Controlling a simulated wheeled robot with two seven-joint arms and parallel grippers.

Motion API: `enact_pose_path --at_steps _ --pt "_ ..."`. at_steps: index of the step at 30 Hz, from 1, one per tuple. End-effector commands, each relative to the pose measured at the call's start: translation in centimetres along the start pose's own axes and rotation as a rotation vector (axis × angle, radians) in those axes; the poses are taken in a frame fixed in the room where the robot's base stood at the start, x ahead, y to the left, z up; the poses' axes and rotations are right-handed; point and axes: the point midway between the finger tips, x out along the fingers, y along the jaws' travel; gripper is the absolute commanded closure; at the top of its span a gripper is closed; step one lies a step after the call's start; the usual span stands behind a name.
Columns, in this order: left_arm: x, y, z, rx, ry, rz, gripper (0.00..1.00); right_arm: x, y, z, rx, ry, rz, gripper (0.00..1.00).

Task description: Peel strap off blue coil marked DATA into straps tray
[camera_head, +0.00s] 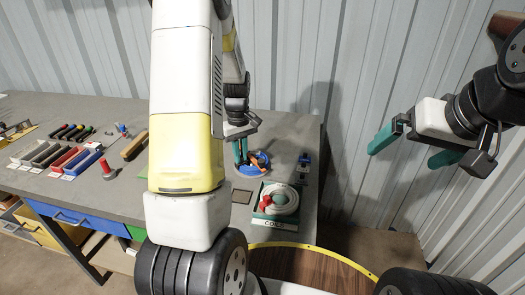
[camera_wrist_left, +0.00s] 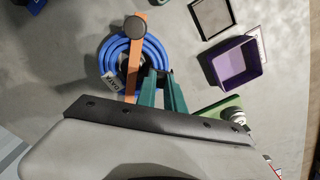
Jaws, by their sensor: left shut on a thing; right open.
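My right gripper (camera_head: 402,157) is open and empty, raised at the right, away from the bench.
A purple open tray (camera_wrist_left: 238,65) and a dark-framed square (camera_wrist_left: 212,17) lie right of the coil in the left wrist view. A tray with a white coil (camera_head: 282,200) stands near the bench's right end. Several coloured bins and tools (camera_head: 60,155) fill the left.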

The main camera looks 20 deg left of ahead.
Motion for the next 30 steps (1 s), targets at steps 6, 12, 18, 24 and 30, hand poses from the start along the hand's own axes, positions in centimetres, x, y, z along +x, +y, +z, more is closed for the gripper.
enact_pose_path --at_steps 6,12,18,24,30 --pt "-1.2 0.0 0.0 0.0 0.001 0.001 1.0 0.0 0.0 0.0 0.0 0.0 0.0 0.0" --pt "-2.1 0.0 0.0 0.0 0.0 0.0 1.0 0.0 0.0 0.0 0.0 0.0 0.0 0.0" --pt "-3.2 0.0 0.0 0.0 0.001 0.001 1.0 0.0 0.0 0.0 0.0 0.0 0.0 0.0" --pt "-4.1 0.0 0.0 0.0 0.001 0.001 1.0 0.0 0.0 0.0 0.0 0.0 0.0 0.0" --pt "-4.8 0.0 0.0 0.0 0.001 0.0 1.0 0.0 0.0 0.0 0.0 0.0 0.0 0.0"
